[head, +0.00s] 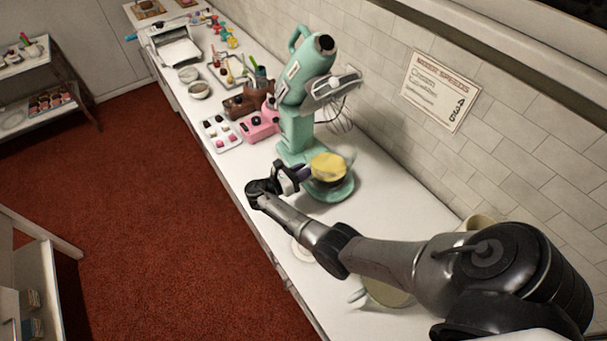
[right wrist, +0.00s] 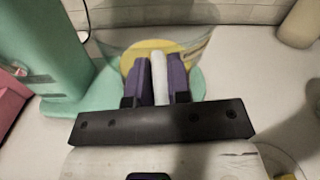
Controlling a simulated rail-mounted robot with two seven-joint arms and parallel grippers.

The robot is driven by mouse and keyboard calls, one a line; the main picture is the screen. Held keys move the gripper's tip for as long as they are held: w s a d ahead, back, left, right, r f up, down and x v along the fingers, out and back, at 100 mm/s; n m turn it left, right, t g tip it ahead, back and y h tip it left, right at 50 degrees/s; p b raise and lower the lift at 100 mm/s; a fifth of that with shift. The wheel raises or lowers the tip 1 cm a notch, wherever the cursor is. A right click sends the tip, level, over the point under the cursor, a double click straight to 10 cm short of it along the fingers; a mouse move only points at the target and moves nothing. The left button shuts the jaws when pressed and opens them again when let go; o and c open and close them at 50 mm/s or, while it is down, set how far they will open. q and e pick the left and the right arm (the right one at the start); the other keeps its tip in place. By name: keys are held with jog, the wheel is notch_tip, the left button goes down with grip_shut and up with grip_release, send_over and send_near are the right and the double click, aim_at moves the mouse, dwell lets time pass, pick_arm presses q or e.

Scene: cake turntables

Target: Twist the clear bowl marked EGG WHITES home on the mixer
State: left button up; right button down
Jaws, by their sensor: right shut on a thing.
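The teal mixer (head: 298,125) stands on the counter with its head tilted up and its wire whisk (head: 340,118) raised. A clear bowl (head: 329,180) with yellow contents sits on or just over the mixer's round base. In the right wrist view, the bowl (right wrist: 118,45) has a pale handle (right wrist: 160,78) toward me, and the mark on its side is too blurred to read. My right gripper (head: 305,173) is at the bowl's near left side. Its purple pads (right wrist: 162,72) are shut on the handle. My left gripper is out of view.
A pink box-like item (head: 262,124) and a tray of small pots (head: 221,134) stand left of the mixer. A cream container (head: 385,292) is partly behind my right arm. A tiled wall with a notice (head: 440,90) runs behind the counter.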

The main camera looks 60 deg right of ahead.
jog(key=shift+w, duration=0.1)
dwell(0.5)
jog(key=g+b, duration=0.1)
jog(key=w+m+g+y+b, duration=0.1)
jog(key=b, duration=0.1)
jog(key=shift+w+d+m, duration=0.15)
jog(key=shift+d+m, duration=0.15)
jog(key=shift+d, duration=0.05)
dwell(0.3)
